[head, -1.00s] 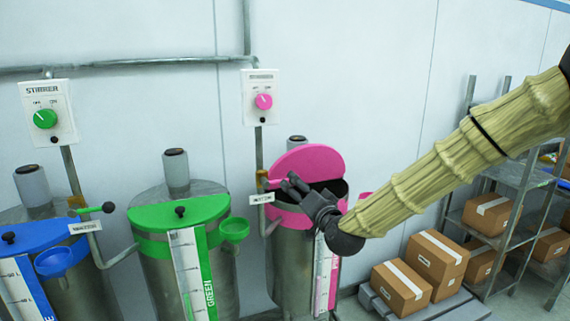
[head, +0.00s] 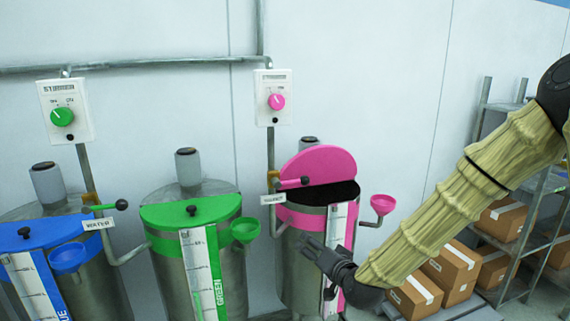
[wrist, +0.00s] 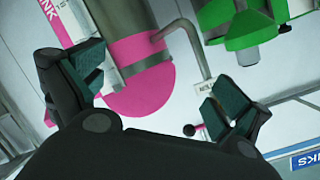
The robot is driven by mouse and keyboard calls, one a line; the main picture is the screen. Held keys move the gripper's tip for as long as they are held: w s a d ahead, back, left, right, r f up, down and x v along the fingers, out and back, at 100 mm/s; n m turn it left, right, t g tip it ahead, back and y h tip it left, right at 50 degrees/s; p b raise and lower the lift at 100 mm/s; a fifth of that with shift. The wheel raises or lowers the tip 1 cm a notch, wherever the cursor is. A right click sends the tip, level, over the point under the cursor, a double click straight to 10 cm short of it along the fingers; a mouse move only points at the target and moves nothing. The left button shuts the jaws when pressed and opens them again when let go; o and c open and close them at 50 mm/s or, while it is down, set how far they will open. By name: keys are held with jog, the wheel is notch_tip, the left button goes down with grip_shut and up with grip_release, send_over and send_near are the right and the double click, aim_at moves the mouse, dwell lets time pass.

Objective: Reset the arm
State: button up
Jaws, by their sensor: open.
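My gripper (head: 318,254) is in front of the pink drum (head: 298,262), low on its right half and over part of its scale strip. In the wrist view my gripper (wrist: 150,95) shows its two fingers spread wide with nothing between them. The pink drum's lid (head: 318,165) is raised and the dark inside of the drum shows. My arm comes in from the right edge and slopes down to the gripper. I cannot tell whether the gripper touches the drum.
A green drum (head: 185,260) and a blue drum (head: 40,235) stand to the left, lids closed. A pink funnel (head: 383,204) sits right of the pink drum. Stirrer boxes (head: 272,97) hang on the wall. Cartons (head: 453,262) and a shelf (head: 530,190) stand at the right.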

jog(key=s+d+f+n+g+h, duration=0.15)
jog(key=s+f+g, duration=0.25)
jog(key=s+f, duration=0.8)
jog(key=s+d+f+n+g+h, duration=0.1)
jog(key=s+d+f+g, duration=0.2)
jog(key=s+f, duration=0.9)
jog(key=s+d+f+g+h, duration=0.1)
jog(key=s+d+f+g, duration=0.2)
jog(key=s+f, duration=0.5)
jog(key=s+d+f+n+g+h, duration=0.1)
jog(key=s+d+f+g, duration=0.3)
jog(key=s+f, duration=0.4)
jog(key=s+d, duration=0.1)
jog(key=s, duration=0.6)
jog(key=shift+s+d, duration=0.15)
jog(key=shift+d, duration=0.2)
jog(key=shift+n, duration=0.25)
